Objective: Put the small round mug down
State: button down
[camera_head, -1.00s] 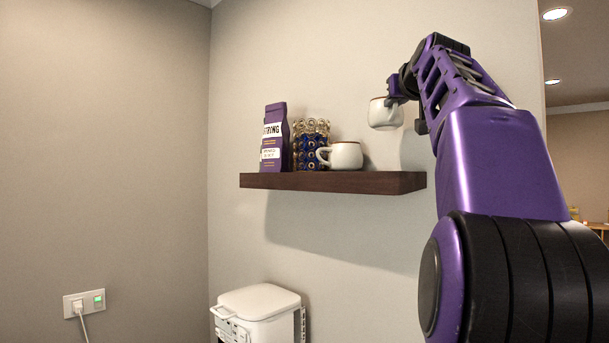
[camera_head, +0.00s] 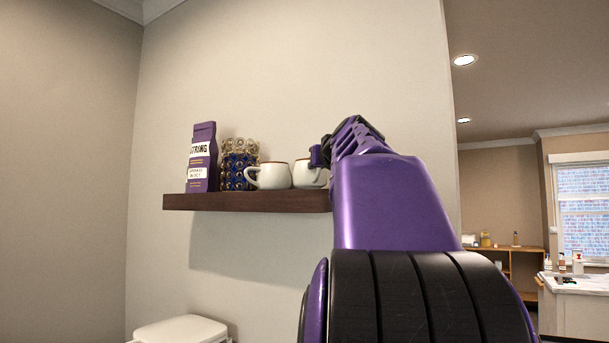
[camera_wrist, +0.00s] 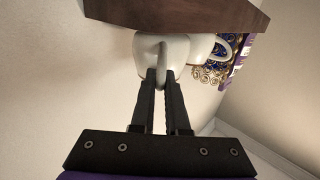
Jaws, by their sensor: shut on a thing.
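The small round mug (camera_head: 309,174) is white with a brown rim. It is upright over the right end of the dark shelf (camera_head: 250,201), at about shelf level; I cannot tell whether its base bears on the wood. My gripper (camera_head: 317,157) is at its right, partly hidden behind my arm. In the wrist view, which is upside down, my gripper (camera_wrist: 162,76) is shut on the handle of the mug (camera_wrist: 178,50), close to the shelf (camera_wrist: 170,15).
A second white mug (camera_head: 272,176) stands just left of the held one, its handle to the left. Further left are a pod holder (camera_head: 238,166) and a purple bag (camera_head: 202,158). A white bin (camera_head: 180,330) is below. A wall backs the shelf.

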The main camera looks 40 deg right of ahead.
jog(key=shift+f, duration=0.15)
jog(key=c, duration=1.4)
grip_release()
jog(key=shift+f, duration=0.1)
jog(key=o, duration=0.5)
